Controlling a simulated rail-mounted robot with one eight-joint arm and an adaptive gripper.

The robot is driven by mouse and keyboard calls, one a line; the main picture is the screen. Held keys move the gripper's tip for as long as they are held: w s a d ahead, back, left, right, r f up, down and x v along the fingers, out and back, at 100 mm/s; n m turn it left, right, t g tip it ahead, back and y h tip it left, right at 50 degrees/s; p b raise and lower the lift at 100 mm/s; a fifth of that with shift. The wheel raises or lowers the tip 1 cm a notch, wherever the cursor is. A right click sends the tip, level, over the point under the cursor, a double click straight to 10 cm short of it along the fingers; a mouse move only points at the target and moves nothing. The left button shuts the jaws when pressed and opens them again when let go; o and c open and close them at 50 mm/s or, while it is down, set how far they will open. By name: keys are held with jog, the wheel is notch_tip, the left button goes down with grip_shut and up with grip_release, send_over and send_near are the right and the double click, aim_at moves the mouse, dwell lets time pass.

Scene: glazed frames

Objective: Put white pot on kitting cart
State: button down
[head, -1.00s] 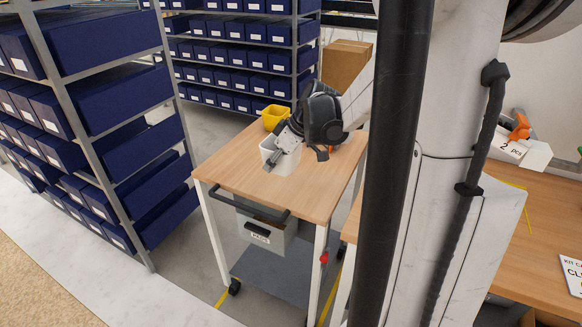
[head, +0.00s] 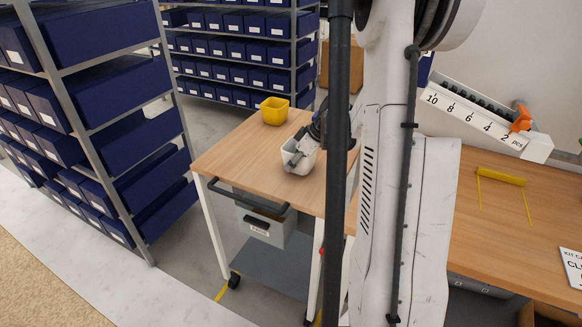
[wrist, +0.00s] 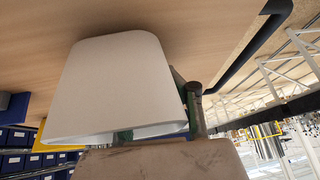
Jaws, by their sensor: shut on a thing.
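The white pot (head: 304,163) is over the wooden top of the kitting cart (head: 235,150), near its right side. It looks upright. It also shows large in the wrist view (wrist: 115,90), with its base at or very close to the wood; I cannot tell whether it touches. My gripper (head: 293,160) is shut on the pot's rim. The fingertips are partly hidden by the pot in the wrist view, and my arm hides part of the cart's right side.
A yellow pot (head: 275,110) stands on the cart's far end. The cart has a dark front handle (head: 250,200) and a grey drawer (head: 262,225) below. Blue-bin shelves (head: 100,120) stand to the left. A wooden workbench (head: 490,225) is at the right. The cart's near left top is clear.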

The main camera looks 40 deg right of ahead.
jog(key=shift+f, duration=0.35)
jog(key=c, duration=1.7)
grip_release()
